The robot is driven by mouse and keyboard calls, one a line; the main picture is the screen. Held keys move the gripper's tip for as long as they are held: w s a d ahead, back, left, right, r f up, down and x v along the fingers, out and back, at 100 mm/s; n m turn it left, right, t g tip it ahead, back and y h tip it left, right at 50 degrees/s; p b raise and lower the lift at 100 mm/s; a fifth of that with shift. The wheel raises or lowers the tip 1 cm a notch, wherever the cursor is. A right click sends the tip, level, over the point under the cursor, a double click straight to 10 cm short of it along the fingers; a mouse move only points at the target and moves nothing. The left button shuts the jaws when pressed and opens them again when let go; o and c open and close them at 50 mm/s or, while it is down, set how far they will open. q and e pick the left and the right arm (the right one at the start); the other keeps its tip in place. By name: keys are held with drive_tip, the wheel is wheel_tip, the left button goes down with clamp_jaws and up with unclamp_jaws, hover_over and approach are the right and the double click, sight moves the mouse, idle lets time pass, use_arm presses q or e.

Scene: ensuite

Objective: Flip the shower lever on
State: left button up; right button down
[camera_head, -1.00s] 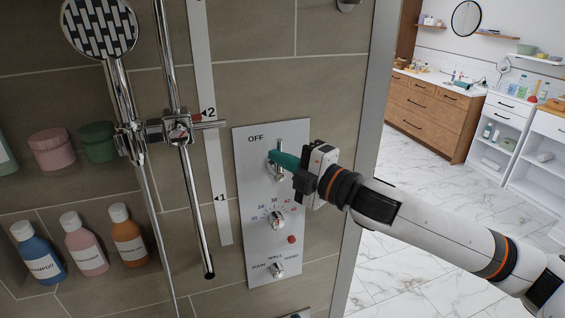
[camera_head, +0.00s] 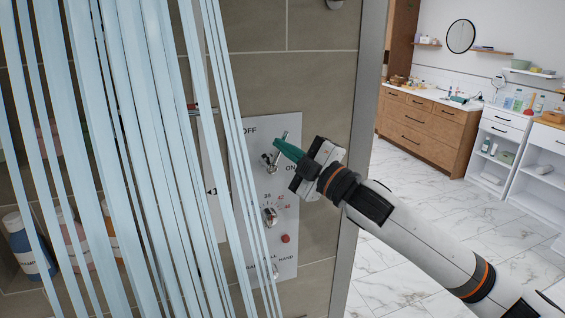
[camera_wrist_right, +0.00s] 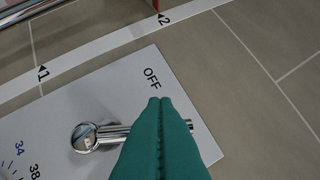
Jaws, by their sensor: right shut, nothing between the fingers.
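The shower panel (camera_head: 285,215) is a grey plate on the tiled wall, marked OFF at its upper left and ON at the right. The chrome shower lever (camera_head: 269,163) sits near its top, partly covered by my right gripper. In the right wrist view the lever (camera_wrist_right: 85,137) shows a round chrome end, and its bar passes behind the fingers. My right gripper (camera_head: 277,144) has green fingers, shut and empty, with tips by the lever just below OFF; it also fills the lower middle of the wrist view (camera_wrist_right: 160,102). Touch cannot be told. My left gripper is out of view.
The temperature knob (camera_head: 270,216) and a red button (camera_head: 286,239) sit below the lever. A metal frame edge (camera_head: 358,150) stands at the right.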

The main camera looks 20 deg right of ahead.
drive_tip(key=d+f+m+t+h+b, duration=0.1)
drive_tip(key=m+t+h+b, duration=0.1)
drive_tip(key=m, duration=0.3)
drive_tip(key=d+f+m+t+h+b, duration=0.1)
drive_tip(key=f+m+t+h+b, duration=0.1)
drive_tip(key=m, duration=0.4)
drive_tip(key=d+f+m+t+h+b, duration=0.1)
drive_tip(key=m+h+b, duration=0.3)
drive_tip(key=m, duration=0.1)
drive_tip(key=shift+w+d+f+m+t, duration=0.25)
drive_tip(key=shift+d+f+m+t, duration=0.05)
drive_tip(key=shift+f+t, duration=0.1)
drive_tip(key=shift+f, duration=0.15)
